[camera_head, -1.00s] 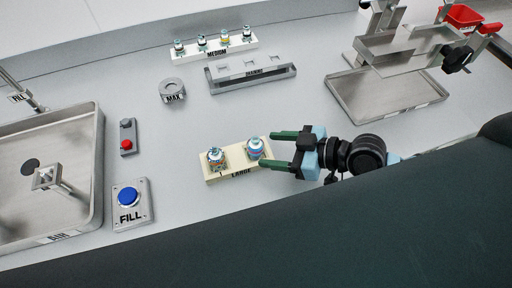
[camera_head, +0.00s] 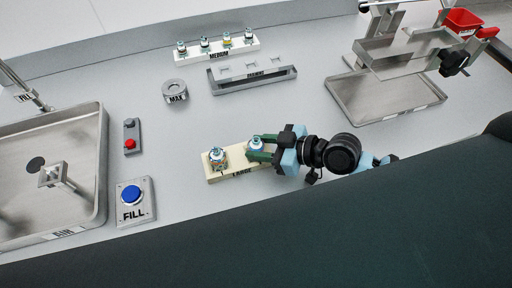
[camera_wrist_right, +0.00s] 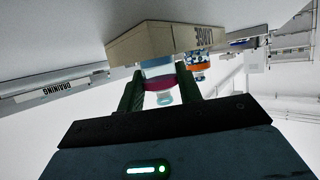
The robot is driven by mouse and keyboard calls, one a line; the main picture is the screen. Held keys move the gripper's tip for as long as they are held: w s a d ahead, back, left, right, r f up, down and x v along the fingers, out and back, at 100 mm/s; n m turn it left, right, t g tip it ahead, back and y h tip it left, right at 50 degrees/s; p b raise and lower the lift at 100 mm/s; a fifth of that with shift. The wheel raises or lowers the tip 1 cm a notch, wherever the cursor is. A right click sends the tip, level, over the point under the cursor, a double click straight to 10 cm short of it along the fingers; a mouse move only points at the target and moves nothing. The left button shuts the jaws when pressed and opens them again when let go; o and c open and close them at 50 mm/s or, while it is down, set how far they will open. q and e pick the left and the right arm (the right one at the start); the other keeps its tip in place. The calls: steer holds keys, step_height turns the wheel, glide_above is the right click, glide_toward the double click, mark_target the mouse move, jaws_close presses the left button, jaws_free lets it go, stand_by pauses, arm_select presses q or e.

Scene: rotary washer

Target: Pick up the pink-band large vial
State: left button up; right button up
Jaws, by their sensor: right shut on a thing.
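The pink-band large vial (camera_wrist_right: 159,82) is between the green fingers of my right gripper (camera_wrist_right: 159,90) in the right wrist view, its pink band level with the fingers. In the head view the same vial (camera_head: 255,146) stands at the right end of the cream LARGE rack (camera_head: 234,166), partly hidden by the fingers. My right gripper (camera_head: 260,149) is shut on it from the right. The vial still appears seated in the rack. A second large vial, with an orange band (camera_wrist_right: 196,67), stands in the rack beside it. My left gripper is not in view.
Behind are the DRAINING rack (camera_head: 252,80), the MAX ring (camera_head: 175,92) and the MEDIUM rack (camera_head: 217,52) with several vials. Left are the FILL button (camera_head: 131,195), a red button (camera_head: 130,143) and a metal basin (camera_head: 80,200). A metal tray (camera_head: 390,100) is back right.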

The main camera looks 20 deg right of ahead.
steer(key=shift+r, duration=0.15)
step_height(320, 180, up, 4)
steer(key=shift+f, duration=0.1)
steer(key=s+a+r, duration=0.1)
steer(key=s+a, duration=0.9)
steer(key=s, duration=0.2)
steer(key=shift+a, duration=0.3)
steer(key=m+t+h, duration=0.4)
steer(key=m+h, duration=0.2)
glide_toward(260, 145)
steer(key=w+a, duration=0.3)
steer(key=a, duration=0.1)
steer(key=d+f+m+h, duration=0.1)
steer(key=d, duration=0.2)
steer(key=d+f+m+t+h, duration=0.1)
steer(key=d+m+h, duration=0.1)
steer(key=d, duration=0.1)
steer(key=d+m+h, duration=0.1)
steer(key=d, duration=0.2)
steer(key=shift+w+d+f+p, duration=0.1)
steer(key=shift+d+f+p, duration=0.25)
steer(key=shift+f+p, duration=0.05)
steer(key=shift+d+f+m+t+h, duration=0.1)
steer(key=shift+d+m+t+h, duration=0.2)
steer(key=shift+d+h, duration=0.1)
steer(key=shift+s+a, duration=0.1)
steer(key=shift+s, duration=0.1)
